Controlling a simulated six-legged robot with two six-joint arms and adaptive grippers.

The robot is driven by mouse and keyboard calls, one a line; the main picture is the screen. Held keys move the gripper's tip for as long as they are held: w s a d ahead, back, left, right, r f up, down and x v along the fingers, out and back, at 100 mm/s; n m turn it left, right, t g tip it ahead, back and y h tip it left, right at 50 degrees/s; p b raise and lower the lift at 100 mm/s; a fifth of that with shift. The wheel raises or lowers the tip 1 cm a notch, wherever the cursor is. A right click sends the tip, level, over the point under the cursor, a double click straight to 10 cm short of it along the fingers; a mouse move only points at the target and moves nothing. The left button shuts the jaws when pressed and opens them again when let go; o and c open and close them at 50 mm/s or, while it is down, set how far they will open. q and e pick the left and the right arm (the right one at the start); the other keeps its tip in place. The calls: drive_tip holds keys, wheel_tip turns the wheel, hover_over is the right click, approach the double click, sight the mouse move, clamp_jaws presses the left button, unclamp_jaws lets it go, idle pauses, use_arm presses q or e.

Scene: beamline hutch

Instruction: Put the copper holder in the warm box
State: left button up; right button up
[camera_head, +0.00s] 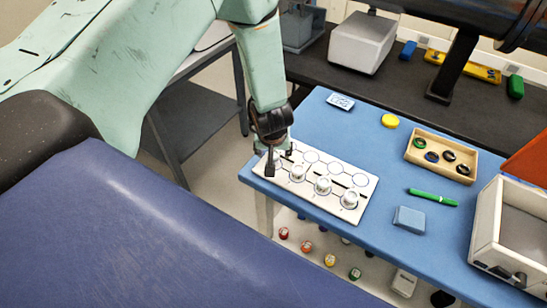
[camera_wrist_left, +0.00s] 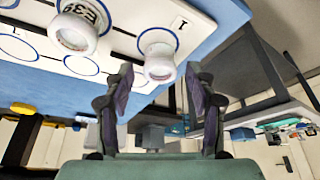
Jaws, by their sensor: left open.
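My left gripper (camera_head: 273,158) hangs over the left end of a white board (camera_head: 335,208) marked with circles. In the left wrist view it (camera_wrist_left: 160,80) is open and empty, and a pale round holder (camera_wrist_left: 158,52) stands just beyond the fingertips, roughly between them. Another holder (camera_wrist_left: 76,28) with dark lettering stands beside it. In the head view a row of pale holders stands on the board: one near my gripper (camera_head: 297,174), a middle one (camera_head: 322,186) and one at right (camera_head: 350,199). I cannot tell which is copper. A white open box (camera_head: 487,225) with an orange flap, possibly the warm box, stands at right.
The blue table (camera_head: 312,119) also bears a wooden tray (camera_head: 414,158) with several dark rings, a yellow disc (camera_head: 389,120), a green marker (camera_head: 433,197), a blue-grey block (camera_head: 409,219) and a small display (camera_head: 340,101). Coloured-capped vials (camera_head: 330,260) stand below the table. Its middle is partly clear.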

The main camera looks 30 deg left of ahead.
use_arm(q)
clamp_jaws()
idle(0.5)
drive_tip(key=shift+r, duration=0.15)
